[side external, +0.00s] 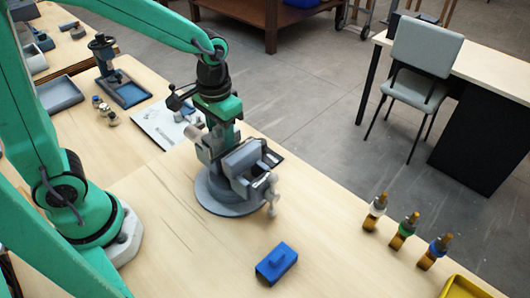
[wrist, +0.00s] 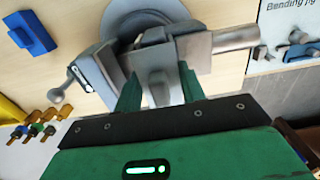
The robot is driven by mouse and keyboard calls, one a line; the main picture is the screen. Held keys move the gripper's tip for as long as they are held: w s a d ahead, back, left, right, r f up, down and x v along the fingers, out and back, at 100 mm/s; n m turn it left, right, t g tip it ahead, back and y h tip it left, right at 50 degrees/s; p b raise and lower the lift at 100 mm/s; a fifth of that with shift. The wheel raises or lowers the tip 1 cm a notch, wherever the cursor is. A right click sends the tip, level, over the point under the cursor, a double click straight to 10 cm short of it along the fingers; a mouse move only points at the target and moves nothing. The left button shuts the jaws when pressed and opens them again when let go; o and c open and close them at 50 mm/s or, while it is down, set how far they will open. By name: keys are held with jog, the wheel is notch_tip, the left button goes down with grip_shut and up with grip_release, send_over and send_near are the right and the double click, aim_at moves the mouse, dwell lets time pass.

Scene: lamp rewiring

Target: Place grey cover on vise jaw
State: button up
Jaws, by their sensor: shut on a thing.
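The grey vise (side external: 226,204) stands on its round base on the wooden table in the side view, with its jaws near the top. My gripper (side external: 226,135) is directly above the vise. In the wrist view, the green fingers of my gripper (wrist: 158,90) are shut on a grey piece, which looks like the grey cover (wrist: 158,82). The cover is at the vise jaws (wrist: 192,48). I cannot tell whether it is seated on a jaw or just above it. In the side view, my gripper and the vise hide the cover.
A blue block (side external: 277,263) lies on the table in front of the vise. Several brass-tipped pieces (side external: 404,231) stand near the right edge, by a yellow tray (side external: 464,288). A white sheet (side external: 168,124) and a blue-grey stand (side external: 124,88) lie behind left.

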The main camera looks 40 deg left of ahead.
jog(key=shift+f, duration=0.2)
jog(key=o, duration=1)
jog(key=shift+r, duration=0.1)
notch_tip(320, 180, up, 12)
dwell(0.3)
jog(key=shift+r, duration=0.1)
dwell(0.4)
